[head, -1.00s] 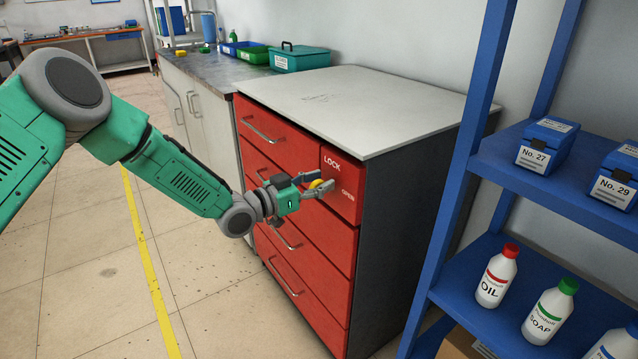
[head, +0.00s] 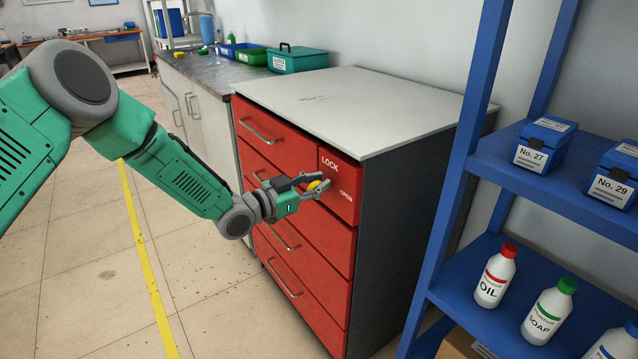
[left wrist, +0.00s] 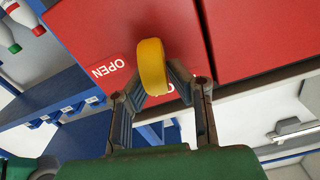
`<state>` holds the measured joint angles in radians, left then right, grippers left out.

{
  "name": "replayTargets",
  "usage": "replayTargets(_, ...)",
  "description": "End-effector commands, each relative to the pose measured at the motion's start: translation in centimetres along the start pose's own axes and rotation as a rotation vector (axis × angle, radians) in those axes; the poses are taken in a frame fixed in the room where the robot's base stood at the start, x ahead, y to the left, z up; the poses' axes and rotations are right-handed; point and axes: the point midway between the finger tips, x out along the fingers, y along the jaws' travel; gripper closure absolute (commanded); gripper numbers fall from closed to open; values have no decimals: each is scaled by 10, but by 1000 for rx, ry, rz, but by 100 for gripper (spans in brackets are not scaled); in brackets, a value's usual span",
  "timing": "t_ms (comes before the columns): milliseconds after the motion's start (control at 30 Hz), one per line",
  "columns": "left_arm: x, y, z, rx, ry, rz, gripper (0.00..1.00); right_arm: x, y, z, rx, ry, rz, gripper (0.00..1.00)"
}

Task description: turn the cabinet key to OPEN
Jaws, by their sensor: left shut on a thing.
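The yellow cabinet key (head: 314,185) sits on the red front panel of the cabinet, between the white words LOCK (head: 330,163) and OPEN (head: 346,196). My left gripper (head: 322,183) is shut on the key, one finger on each side. In the left wrist view, the key (left wrist: 152,67) is a rounded yellow piece seen nearly edge-on between the fingertips, with OPEN (left wrist: 108,68) to its left. My right gripper is not in view.
The red drawer cabinet (head: 300,255) has a bare grey top (head: 350,105). A blue shelf (head: 470,165) with labelled boxes and bottles stands close on the right. A counter (head: 215,66) with bins is behind. Open floor lies to the left.

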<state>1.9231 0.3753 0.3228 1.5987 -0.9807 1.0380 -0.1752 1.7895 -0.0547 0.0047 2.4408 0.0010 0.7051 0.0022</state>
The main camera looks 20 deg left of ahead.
Motion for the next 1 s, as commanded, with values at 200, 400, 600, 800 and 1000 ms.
replayTargets(200, -2, 5, 6, 198, -10, 4, 100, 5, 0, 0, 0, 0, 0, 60)
replayTargets(400, -3, 9, 8, 388, -11, 5, 100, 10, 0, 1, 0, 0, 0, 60)
replayTargets(600, -3, 12, 10, 578, -12, 7, 100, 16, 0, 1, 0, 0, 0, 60)
replayTargets(800, -3, 15, 13, 767, -12, 8, 100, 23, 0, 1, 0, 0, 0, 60)
replayTargets(1000, -3, 18, 17, 955, -12, 11, 100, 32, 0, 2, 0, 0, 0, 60)
